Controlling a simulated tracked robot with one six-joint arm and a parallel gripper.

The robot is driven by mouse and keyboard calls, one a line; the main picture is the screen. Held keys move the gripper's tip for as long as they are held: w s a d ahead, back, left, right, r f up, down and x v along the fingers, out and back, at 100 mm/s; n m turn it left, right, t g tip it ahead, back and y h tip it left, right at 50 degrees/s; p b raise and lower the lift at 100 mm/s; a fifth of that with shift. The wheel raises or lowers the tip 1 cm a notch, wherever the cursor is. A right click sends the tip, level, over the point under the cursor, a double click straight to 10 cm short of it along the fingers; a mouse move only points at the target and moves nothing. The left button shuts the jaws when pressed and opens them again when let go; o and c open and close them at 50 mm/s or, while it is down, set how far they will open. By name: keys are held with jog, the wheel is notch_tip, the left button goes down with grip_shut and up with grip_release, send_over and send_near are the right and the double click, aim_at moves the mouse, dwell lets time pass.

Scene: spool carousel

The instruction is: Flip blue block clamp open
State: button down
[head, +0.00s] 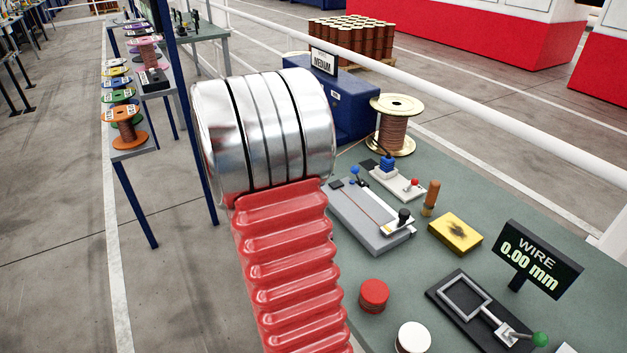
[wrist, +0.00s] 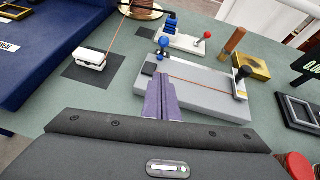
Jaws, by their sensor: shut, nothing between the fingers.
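A long grey block (wrist: 200,92) lies on the green table with a copper wire along its top. At its left end is a clamp with a blue ball handle (wrist: 163,43); the ball stands raised on a short lever. The block also shows in the head view (head: 372,222), with the blue ball (head: 355,171) at its far end. My gripper (wrist: 160,80) has its purple fingers shut and empty, over the block's near left edge, just short of the blue-ball clamp. Whether the fingers touch the block is not clear. In the head view my arm hides the gripper.
A black-knobbed clamp (wrist: 243,73) is at the block's right end. Behind stands a white fixture (wrist: 185,42) with blue parts and a red knob. A white wire guide (wrist: 91,59) is at left. A yellow pad (head: 455,233) and wooden-handled tool (head: 430,198) are nearby.

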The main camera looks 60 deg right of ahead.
send_near(358, 175)
jog(key=f, duration=0.1)
jog(key=w+f, duration=0.1)
jog(key=f, duration=0.1)
jog(key=shift+a+f, duration=0.1)
jog(key=shift+a, duration=0.05)
jog(key=shift+s+d+r, duration=0.2)
jog(key=shift+d, duration=0.3)
jog(key=shift+s+d+r, duration=0.2)
jog(key=shift+d, duration=0.3)
jog(key=shift+s+d+r, duration=0.15)
jog(key=shift+d+r, duration=0.1)
jog(key=shift+d, duration=0.35)
jog(key=shift+a, duration=0.25)
jog(key=shift+d, duration=0.2)
jog(key=shift+w, duration=0.2)
